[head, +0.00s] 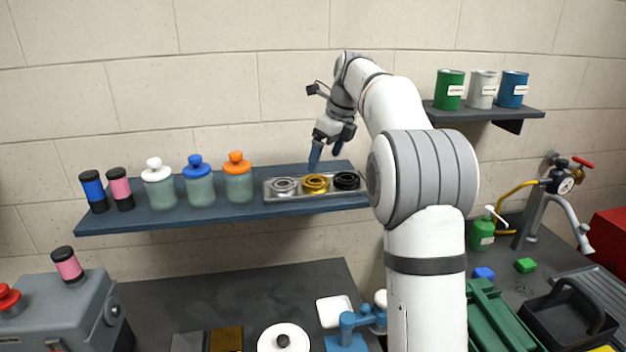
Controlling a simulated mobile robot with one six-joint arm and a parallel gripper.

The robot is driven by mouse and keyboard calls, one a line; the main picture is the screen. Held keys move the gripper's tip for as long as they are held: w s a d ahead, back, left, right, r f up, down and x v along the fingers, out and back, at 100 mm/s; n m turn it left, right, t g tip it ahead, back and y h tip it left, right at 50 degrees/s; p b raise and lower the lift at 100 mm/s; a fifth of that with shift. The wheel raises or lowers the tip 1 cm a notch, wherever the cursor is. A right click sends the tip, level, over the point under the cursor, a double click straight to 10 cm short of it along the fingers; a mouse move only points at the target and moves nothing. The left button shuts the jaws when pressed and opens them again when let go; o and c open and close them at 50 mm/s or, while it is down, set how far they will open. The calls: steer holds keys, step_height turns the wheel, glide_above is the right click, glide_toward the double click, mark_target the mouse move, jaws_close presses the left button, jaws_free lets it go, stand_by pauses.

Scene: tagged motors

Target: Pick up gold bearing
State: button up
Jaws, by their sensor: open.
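The gold bearing (315,183) lies in the middle of a metal tray (300,196) on the blue wall shelf. A silver bearing (283,186) lies to its left and a black bearing (346,180) to its right in the same tray. My gripper (325,160) is above and slightly behind the gold bearing in the picture, with its blue fingers pointing down. It is open and empty, apart from the bearing. My arm rises at the right and hides the shelf's right end.
Jars with white, blue and orange lids (238,180) stand left of the tray. Blue and pink cylinders (119,188) stand farther left. A higher shelf (487,112) with cans is at the right. Below is a cluttered dark bench (240,298).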

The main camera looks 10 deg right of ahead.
mark_target(318, 175)
steer(key=p+x, duration=0.1)
steer(key=x, duration=0.6)
steer(key=shift+a, duration=0.15)
steer(key=shift+r, duration=0.1)
steer(key=shift+c, duration=0.6)
steer(key=c, duration=1)
steer(key=shift+c, duration=0.7)
steer(key=shift+r, duration=0.15)
